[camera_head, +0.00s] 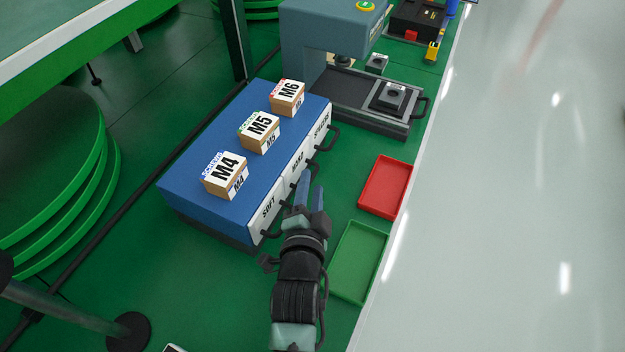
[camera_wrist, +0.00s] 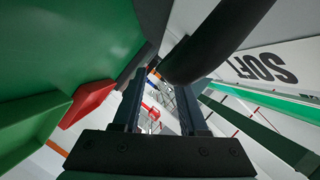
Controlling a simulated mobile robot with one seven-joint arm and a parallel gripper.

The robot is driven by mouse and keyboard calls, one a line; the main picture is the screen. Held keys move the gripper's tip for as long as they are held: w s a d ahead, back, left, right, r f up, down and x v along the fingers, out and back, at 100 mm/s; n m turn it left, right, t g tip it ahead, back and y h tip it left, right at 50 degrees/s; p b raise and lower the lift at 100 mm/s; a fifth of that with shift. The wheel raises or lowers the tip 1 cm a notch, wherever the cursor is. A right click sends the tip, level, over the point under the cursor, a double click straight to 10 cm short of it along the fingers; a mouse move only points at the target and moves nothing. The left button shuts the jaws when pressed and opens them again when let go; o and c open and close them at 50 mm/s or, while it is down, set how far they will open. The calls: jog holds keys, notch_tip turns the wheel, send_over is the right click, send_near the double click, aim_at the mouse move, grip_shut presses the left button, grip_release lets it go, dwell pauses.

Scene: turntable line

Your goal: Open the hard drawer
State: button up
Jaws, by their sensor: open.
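The hard drawer (camera_head: 296,168) is the middle of three white-fronted drawers in a blue cabinet (camera_head: 190,180), between the soft drawer (camera_head: 266,211) and a third drawer (camera_head: 321,130). All three fronts look flush with the cabinet. My gripper (camera_head: 312,182) is open and empty, its blue fingers in front of the hard drawer and partly covering that front. Its handle is hard to make out behind the fingers. In the wrist view a thick dark handle bar (camera_wrist: 215,42) crosses just above my fingers, with the soft drawer's label (camera_wrist: 262,67) to its right.
Boxes marked M4 (camera_head: 226,174), M5 (camera_head: 259,131) and M6 (camera_head: 288,97) stand on the cabinet. A red tray (camera_head: 407,190) and a green tray (camera_head: 381,262) lie to the right. A press machine (camera_head: 317,35) stands beyond the cabinet.

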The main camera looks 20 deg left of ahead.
jog(key=shift+x, duration=1.15)
grip_shut()
dwell(0.6)
